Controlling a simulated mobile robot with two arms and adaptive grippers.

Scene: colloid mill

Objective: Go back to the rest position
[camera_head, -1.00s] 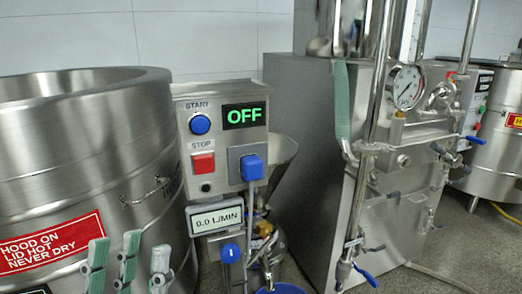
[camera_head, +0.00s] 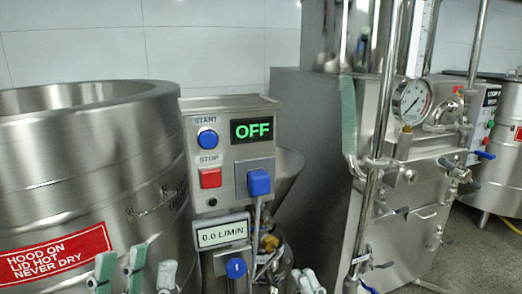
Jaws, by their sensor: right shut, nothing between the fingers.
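My right gripper (camera_head: 308,281) shows only as pale fingertips at the bottom edge, right of the flow display. The fingers are close together with nothing between them, and the rest of it is cut off by the frame. Pale green and grey upright pieces (camera_head: 136,268) stand at the lower left, in front of the steel kettle. They may be part of my left gripper, but the picture does not show this clearly. I see no object held.
The kettle (camera_head: 90,160) with a red warning label (camera_head: 55,255) fills the left. The control box (camera_head: 222,175) reads OFF and the flow display (camera_head: 223,232) reads 0.0 L/MIN. A steel cabinet (camera_head: 305,160) with a gauge (camera_head: 412,101) and pipes stands at right.

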